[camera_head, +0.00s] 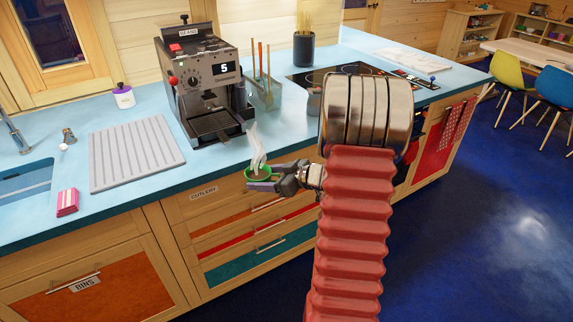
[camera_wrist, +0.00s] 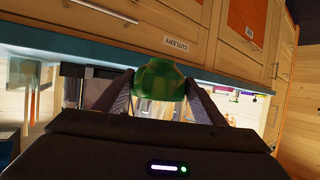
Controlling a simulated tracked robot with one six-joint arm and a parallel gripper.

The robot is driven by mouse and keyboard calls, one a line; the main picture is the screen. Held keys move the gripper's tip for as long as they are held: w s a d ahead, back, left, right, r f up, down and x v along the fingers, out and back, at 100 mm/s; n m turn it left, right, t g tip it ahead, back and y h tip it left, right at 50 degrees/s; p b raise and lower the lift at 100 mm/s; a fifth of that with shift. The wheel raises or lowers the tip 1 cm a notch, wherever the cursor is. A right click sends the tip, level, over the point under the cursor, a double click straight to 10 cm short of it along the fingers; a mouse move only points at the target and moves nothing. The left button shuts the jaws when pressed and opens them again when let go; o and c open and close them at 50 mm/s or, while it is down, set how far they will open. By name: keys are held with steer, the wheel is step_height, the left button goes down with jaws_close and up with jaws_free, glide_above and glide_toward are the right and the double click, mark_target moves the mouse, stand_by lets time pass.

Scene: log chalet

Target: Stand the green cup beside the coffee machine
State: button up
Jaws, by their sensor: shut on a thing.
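The green cup (camera_head: 258,173) is held in my gripper (camera_head: 268,180), in front of the counter's front edge near the cutlery drawer. A pale, steam-like wisp rises from the cup, which looks roughly upright in the head view. In the wrist view the green cup (camera_wrist: 165,84) sits between the two dark fingers of my gripper (camera_wrist: 166,95), which are shut on it. The coffee machine (camera_head: 204,85) stands on the counter behind the cup, slightly to the left, with its display reading 5. The cup is apart from the machine.
The blue counter (camera_head: 222,156) has a small bare strip right of the machine. A container with sticks (camera_head: 263,93) stands close beside the machine. A ribbed drying mat (camera_head: 135,152) lies to its left. The hob (camera_head: 345,73) is to the right, partly behind my arm.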

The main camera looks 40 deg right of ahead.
steer(key=a+f+n+g+y, duration=0.2)
steer(key=a+f+n+y, duration=0.1)
steer(key=a, duration=1.2)
steer(key=a+f+n+g+y, duration=0.3)
steer(key=a+f, duration=0.3)
steer(key=a, duration=1)
steer(key=shift+w+a+n+y, duration=0.2)
steer(key=shift+w+n+y, duration=0.15)
steer(key=shift+n+y, duration=0.35)
